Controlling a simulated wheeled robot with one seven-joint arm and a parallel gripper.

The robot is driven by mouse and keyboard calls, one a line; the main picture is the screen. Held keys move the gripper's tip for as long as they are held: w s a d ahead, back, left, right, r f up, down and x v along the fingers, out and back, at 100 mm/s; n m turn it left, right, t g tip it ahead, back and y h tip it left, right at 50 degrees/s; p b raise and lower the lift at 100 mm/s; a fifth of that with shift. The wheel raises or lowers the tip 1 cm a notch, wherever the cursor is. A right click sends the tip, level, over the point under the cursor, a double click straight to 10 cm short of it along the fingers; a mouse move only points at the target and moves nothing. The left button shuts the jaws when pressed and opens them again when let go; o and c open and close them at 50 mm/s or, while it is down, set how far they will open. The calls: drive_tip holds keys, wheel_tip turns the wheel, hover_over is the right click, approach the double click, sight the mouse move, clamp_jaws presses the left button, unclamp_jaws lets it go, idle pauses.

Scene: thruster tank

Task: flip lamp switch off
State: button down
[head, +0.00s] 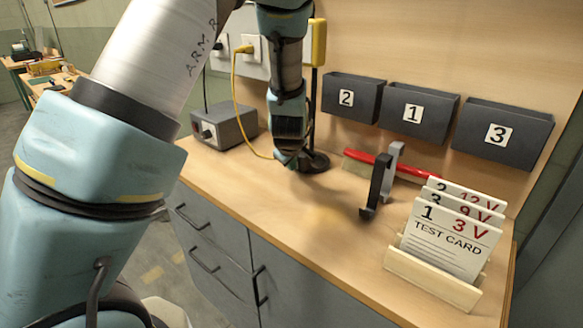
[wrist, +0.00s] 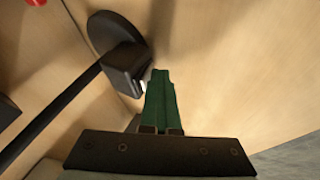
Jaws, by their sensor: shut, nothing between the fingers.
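The lamp stands at the back of the bench with a round black base (head: 316,163), a black pole (head: 313,110) and a yellow head (head: 319,42). In the wrist view the base (wrist: 103,30), the pole (wrist: 50,108) and a black switch box (wrist: 126,68) show. A small pale part (wrist: 143,86) shows on the box's edge beside the fingers; its position cannot be told. My gripper (head: 286,160) is low at the left of the base. In the wrist view my gripper's green fingers (wrist: 161,76) are shut and empty, close beside the box; contact is unclear.
A grey box with a knob (head: 222,126) stands left of my gripper. A yellow cord (head: 237,90) runs from the wall socket (head: 251,48) down to the bench. The bench front is clear.

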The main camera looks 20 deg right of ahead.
drive_tip(key=shift+r, duration=0.2)
drive_tip(key=shift+r+p, duration=0.75)
